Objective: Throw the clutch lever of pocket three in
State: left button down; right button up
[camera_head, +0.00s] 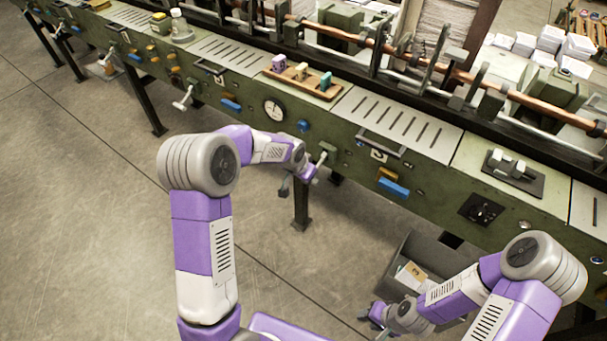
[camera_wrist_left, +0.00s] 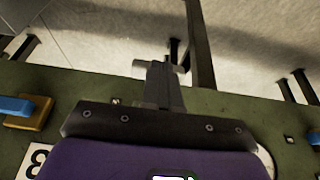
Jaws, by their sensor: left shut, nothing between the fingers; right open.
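The clutch lever of pocket three (camera_head: 322,160) is a silver lever on the green front panel, left of the plate marked 3 (camera_head: 378,155). In the left wrist view, a pale bar of it (camera_wrist_left: 140,68) shows beside and partly behind my fingers. My left gripper (camera_head: 312,176) is shut and empty, close at the lever; I cannot tell whether they touch. Its grey fingers (camera_wrist_left: 163,80) also show in the left wrist view and hide part of the lever. My right gripper (camera_head: 378,322) is open and empty, low over the floor, away from the panel.
A blue handle (camera_head: 393,187) and a round gauge (camera_head: 274,109) sit on the panel. Another silver lever (camera_head: 184,98) stands further left. A wooden tray (camera_head: 303,82) with small coloured blocks lies on the machine top. A grey bin (camera_head: 432,252) stands near my right arm.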

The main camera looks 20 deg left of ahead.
pick_arm(q)
jog(key=shift+f, duration=0.7)
jog(key=s+a+r+p, duration=0.2)
jog(key=s+r+p, duration=0.2)
jog(key=s+r, duration=0.5)
jog(key=shift+s+a+r, duration=0.2)
jog(key=shift+s+a, duration=0.1)
dwell(0.5)
